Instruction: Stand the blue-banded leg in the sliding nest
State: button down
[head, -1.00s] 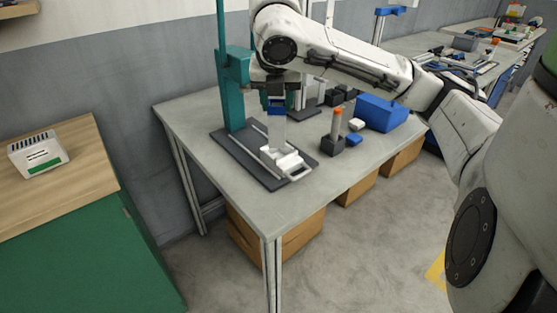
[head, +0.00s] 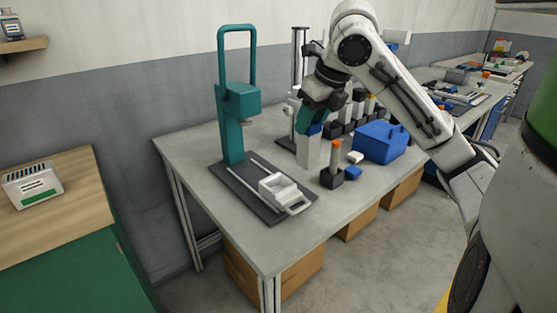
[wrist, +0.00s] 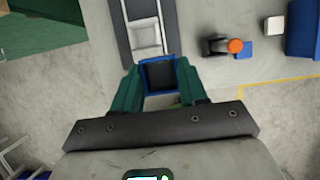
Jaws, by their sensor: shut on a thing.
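My gripper (head: 313,117) is shut on the blue-banded leg (head: 308,153), a pale square upright post with a blue band at its top. In the wrist view the leg's blue-rimmed top (wrist: 160,62) sits between the green fingers (wrist: 161,84). The leg is right of and behind the white sliding nest (head: 283,192), apart from it. Whether its foot touches the table is unclear. The nest is an empty open frame with a front handle, on rails on a dark base plate (head: 238,189). It also shows in the wrist view (wrist: 135,36).
A teal press (head: 238,100) with a tall handle stands at the back of the base plate. Right of the leg are a dark block with an orange-topped peg (head: 335,165), a small blue block (head: 351,173) and a blue bin (head: 380,142). Several dark blocks stand behind.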

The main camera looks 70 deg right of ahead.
jog(key=w+f+b, duration=0.1)
jog(key=w+f, duration=0.6)
jog(key=f, duration=0.3)
jog(key=shift+w+b, duration=0.25)
jog(key=shift+b, duration=0.1)
jog(key=shift+f, duration=0.1)
jog(key=shift+f, duration=0.15)
jog(key=c, duration=0.6)
grip_release()
jog(key=shift+r, duration=0.2)
